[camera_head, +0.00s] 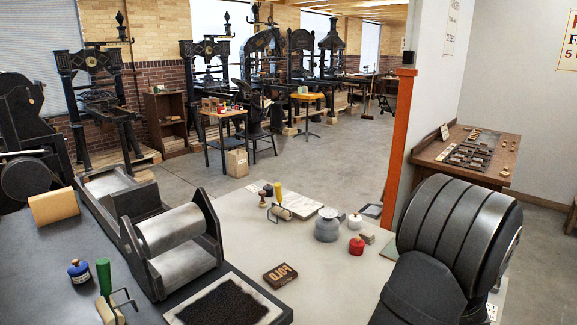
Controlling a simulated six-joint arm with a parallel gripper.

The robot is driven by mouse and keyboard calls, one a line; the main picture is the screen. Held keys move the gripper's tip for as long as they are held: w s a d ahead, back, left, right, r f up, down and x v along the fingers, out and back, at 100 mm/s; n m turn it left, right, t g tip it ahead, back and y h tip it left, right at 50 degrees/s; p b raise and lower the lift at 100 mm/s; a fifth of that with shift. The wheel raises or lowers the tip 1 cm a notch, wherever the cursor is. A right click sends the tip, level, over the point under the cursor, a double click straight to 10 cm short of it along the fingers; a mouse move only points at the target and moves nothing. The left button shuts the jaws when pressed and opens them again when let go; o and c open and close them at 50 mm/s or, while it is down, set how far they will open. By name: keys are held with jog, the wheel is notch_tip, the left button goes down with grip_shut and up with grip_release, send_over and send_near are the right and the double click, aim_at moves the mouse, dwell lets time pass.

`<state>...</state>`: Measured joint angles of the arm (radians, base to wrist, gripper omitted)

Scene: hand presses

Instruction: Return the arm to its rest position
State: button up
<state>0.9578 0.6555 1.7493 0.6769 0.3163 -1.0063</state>
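My arm (455,235) shows as large, dark, ridged rounded links at the lower right, close to the camera and over the right side of the table. My gripper is not in view, so I cannot see whether it is open or holds anything. The arm hides the right front part of the light grey table (345,290).
A roller press (172,235) stands on the left of the table. A tray of black grains (222,306), a dark type block (280,274), a grey jar (327,226), a red jar (356,245) and a green-handled roller (104,278) lie around. An orange-edged wall (398,150) rises behind.

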jog(key=v, duration=0.8)
jog(key=x, duration=1.2)
jog(key=shift+f, duration=0.2)
notch_tip(320, 180, up, 4)
jog(key=shift+r, duration=0.2)
jog(key=s+d+r, duration=0.2)
jog(key=s+r, duration=0.5)
jog(key=s, duration=0.4)
notch_tip(320, 180, up, 26)
jog(key=shift+n, duration=0.4)
jog(key=shift+w+a+r, duration=0.2)
jog(key=shift+w+r, duration=0.15)
jog(key=shift+w, duration=0.35)
jog(key=shift+w+a+r, duration=0.2)
jog(key=shift+w+r, duration=0.15)
jog(key=shift+w, duration=0.35)
jog(key=shift+w+a+r, duration=0.2)
jog(key=shift+w+r, duration=0.15)
jog(key=shift+w, duration=0.3)
